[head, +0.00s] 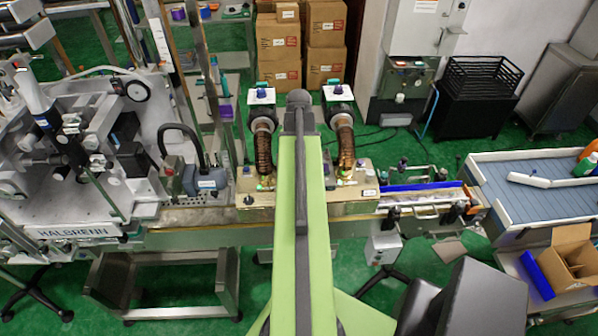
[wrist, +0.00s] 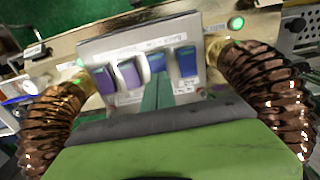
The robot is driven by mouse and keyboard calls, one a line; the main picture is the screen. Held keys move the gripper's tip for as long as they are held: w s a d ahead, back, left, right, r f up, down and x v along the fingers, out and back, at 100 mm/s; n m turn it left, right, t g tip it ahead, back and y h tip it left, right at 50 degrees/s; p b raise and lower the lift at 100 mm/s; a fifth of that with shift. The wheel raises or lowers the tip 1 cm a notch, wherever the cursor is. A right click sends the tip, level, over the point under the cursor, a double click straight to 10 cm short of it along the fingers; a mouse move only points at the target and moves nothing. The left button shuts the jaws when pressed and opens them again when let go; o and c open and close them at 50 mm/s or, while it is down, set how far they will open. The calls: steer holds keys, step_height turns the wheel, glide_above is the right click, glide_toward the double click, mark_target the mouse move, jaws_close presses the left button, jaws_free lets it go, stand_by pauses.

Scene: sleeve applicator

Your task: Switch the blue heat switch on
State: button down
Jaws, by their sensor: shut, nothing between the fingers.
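A pale metal switch panel (wrist: 125,43) stands in the middle of the wrist view, its lettering upside down and too blurred to read. It bears two purple rocker switches (wrist: 130,74) on the left and two blue ones on the right, a lighter blue switch (wrist: 156,61) and a darker blue switch (wrist: 187,62). I cannot tell which blue one is the heat switch, or how it is set. My gripper (wrist: 160,122) shows as a dark grey edge below the panel, shut and empty; whether it touches the panel is unclear. In the head view my arm hides the panel.
Ribbed copper-coloured hoses flank the panel: one on the left (wrist: 50,122) and one on the right (wrist: 268,88). A green lamp (wrist: 236,22) glows on the brass-coloured housing. The head view shows stacked cartons (head: 278,45) behind and a blue-grey table (head: 535,190) at the right.

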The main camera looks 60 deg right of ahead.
step_height(320, 180, up, 7)
steer(key=p, duration=0.7)
stand_by(0.4)
